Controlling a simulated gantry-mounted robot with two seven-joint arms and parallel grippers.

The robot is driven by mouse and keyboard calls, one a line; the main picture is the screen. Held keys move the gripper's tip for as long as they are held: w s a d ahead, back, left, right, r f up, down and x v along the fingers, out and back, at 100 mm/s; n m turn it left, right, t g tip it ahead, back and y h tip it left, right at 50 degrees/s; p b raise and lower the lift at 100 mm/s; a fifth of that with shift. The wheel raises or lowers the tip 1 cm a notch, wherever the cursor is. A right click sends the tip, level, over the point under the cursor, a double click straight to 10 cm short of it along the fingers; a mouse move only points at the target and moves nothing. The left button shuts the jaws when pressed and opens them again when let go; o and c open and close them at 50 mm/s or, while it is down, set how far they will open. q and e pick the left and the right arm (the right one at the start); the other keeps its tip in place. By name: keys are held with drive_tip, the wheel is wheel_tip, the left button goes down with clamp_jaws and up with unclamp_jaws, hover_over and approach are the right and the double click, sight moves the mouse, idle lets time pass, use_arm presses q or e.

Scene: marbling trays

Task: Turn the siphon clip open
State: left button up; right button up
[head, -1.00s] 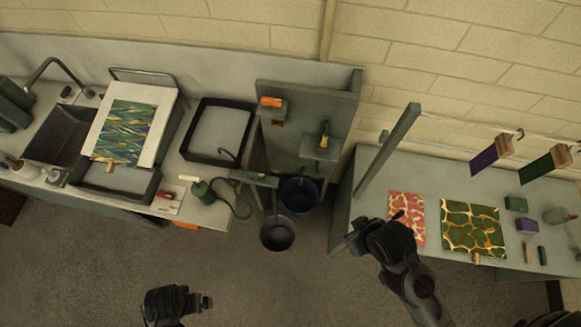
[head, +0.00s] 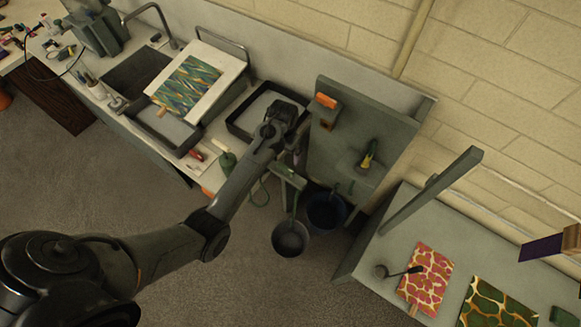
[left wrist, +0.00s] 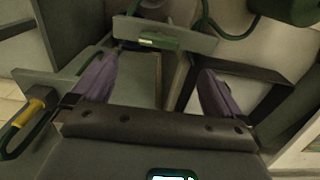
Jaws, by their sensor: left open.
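The siphon's green bulb (head: 226,161) stands at the counter's right end, its green hose (head: 261,190) looping toward the bracket over the buckets. A green bar with a small pale insert (head: 286,172) is on this bracket and may be the clip. It also shows in the left wrist view (left wrist: 160,40), just past the fingertips. My left gripper (head: 298,157) points down above the bracket. Its two purple-grey fingers (left wrist: 160,65) are apart, with nothing between them and no visible contact with the bar. Whether the clip is turned cannot be told. My right gripper is out of view.
A grey upright panel (head: 388,122) with an orange item and a small shelf stands right of my left gripper. A dark tray (head: 236,128) lies left of it. The floor in front is clear.

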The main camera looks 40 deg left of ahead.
sight(285, 167)
use_arm(q)
wheel_tip(285, 167, down, 10)
drive_tip(key=shift+d+f, duration=0.1)
drive_tip(key=shift+f, duration=0.1)
idle(0.3)
drive_tip(key=c, duration=1)
